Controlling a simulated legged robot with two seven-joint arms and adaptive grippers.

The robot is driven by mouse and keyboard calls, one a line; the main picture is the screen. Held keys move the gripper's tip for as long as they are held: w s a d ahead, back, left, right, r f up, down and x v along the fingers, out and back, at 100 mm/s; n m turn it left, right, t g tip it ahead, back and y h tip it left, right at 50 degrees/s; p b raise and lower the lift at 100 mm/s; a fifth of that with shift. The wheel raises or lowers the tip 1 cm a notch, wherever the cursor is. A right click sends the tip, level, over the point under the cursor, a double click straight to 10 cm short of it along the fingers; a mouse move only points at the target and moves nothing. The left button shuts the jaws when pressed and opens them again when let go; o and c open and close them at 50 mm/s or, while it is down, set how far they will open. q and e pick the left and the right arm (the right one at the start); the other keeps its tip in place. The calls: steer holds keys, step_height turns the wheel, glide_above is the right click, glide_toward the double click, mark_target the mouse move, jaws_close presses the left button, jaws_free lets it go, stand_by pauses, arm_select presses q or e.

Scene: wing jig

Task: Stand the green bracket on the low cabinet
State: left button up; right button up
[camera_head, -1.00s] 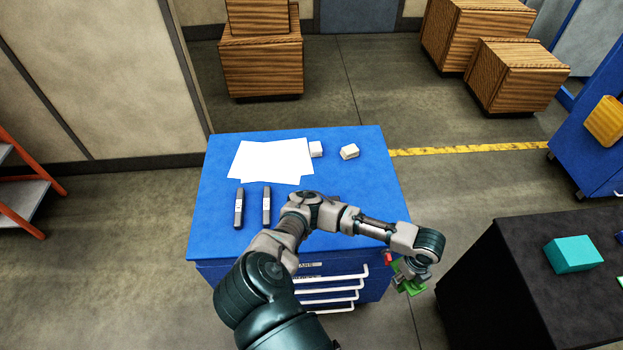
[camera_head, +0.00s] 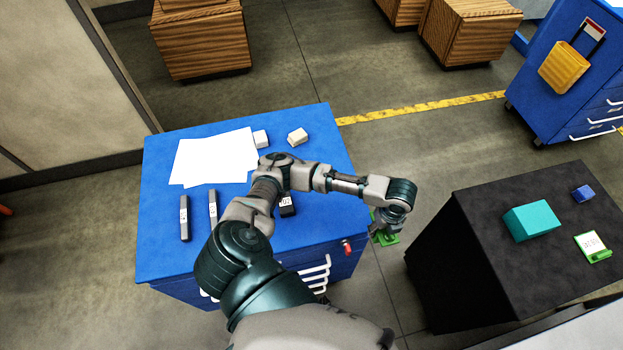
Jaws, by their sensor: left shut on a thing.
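The green bracket (camera_head: 388,239) shows only in part, below my left gripper (camera_head: 381,226), which is shut on it. My wrist hides the rest of the bracket and most of the fingers. The bracket is held in the air just off the right side of the low blue drawer cabinet (camera_head: 165,250), over the gap beside it. My left arm reaches across the cabinet's front part and hides some of its top. My right gripper is out of view.
Papers (camera_head: 215,157), dark markers (camera_head: 184,218) and two small whitish blocks (camera_head: 297,137) lie on the blue cabinet. A black table (camera_head: 475,215) at right holds a teal box (camera_head: 532,220), a blue block (camera_head: 582,194) and a green card holder (camera_head: 598,256).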

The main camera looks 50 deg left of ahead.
arm_select(q)
steer(key=a, duration=0.6)
steer(key=a+p, duration=0.1)
steer(key=a, duration=0.2)
steer(key=shift+f, duration=0.3)
steer(key=a, duration=0.5)
steer(key=a+f, duration=0.1)
steer(key=a, duration=0.2)
steer(key=shift+p, duration=0.4)
steer(key=shift+a, duration=0.1)
steer(key=shift+f, duration=0.2)
steer(key=shift+d+f, duration=0.25)
steer(key=shift+f, duration=0.3)
steer(key=shift+d+f, duration=0.2)
steer(key=shift+f, duration=0.75)
steer(key=shift+a, duration=0.35)
steer(key=o, duration=1.3)
steer(key=shift+a+f, duration=0.15)
steer(key=shift+o, duration=1.4)
steer(key=shift+a, duration=0.1)
steer(key=shift+d+r, duration=0.2)
steer(key=shift+d, duration=0.15)
step_height(320, 180, up, 12)
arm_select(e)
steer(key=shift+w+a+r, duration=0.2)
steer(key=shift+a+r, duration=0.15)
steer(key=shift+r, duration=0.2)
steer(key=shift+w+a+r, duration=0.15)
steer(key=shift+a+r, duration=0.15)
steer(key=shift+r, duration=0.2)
